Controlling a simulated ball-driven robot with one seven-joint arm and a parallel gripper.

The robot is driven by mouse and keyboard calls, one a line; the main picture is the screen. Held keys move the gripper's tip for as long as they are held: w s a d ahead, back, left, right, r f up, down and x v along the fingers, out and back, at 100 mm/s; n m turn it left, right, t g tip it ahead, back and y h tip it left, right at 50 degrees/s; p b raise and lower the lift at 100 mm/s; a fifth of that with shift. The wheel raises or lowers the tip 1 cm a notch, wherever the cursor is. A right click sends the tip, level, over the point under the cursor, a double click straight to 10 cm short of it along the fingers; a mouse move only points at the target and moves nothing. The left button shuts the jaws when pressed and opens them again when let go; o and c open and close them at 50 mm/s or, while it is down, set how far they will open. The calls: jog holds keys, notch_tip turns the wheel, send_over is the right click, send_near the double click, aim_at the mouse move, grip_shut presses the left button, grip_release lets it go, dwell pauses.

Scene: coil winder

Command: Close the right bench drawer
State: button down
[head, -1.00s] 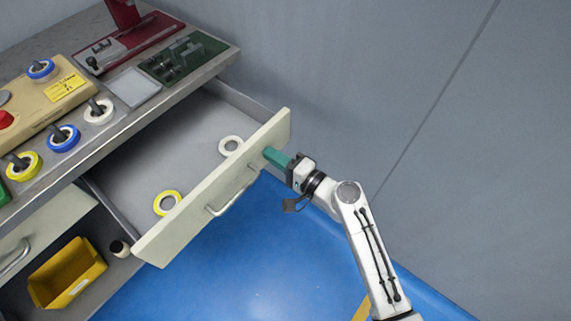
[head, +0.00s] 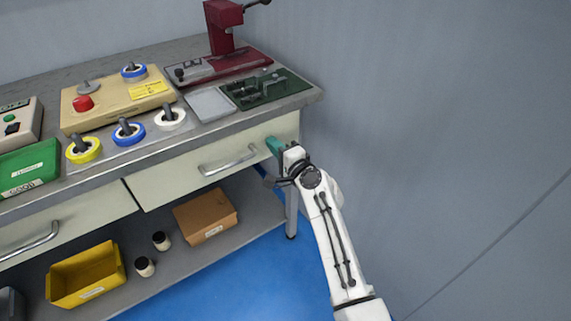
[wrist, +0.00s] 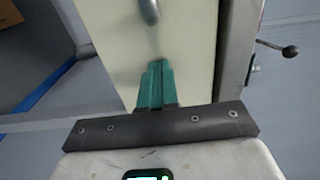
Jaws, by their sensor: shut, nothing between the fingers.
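The right bench drawer (head: 180,178) is a cream front with a curved metal handle (head: 228,162). In the head view its front sits in line under the benchtop, and its inside is hidden. My gripper (head: 273,143) has green fingers and is shut and empty. Its fingertips are at the right end of the drawer front, to the right of the handle. In the wrist view the closed fingers (wrist: 156,82) point at the cream drawer front (wrist: 120,45) and appear to touch it; the handle (wrist: 149,12) shows ahead of them.
The benchtop above holds a red press (head: 222,35), a green fixture board (head: 265,88) and several tape rolls. Below, the shelf holds a brown box (head: 205,215), a yellow bin (head: 85,275) and two small jars. A grey wall stands close on the right.

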jog(key=shift+r+b+x, duration=0.25)
jog(key=shift+b+x, duration=0.15)
jog(key=shift+x, duration=0.65)
jog(key=shift+w+r, duration=0.1)
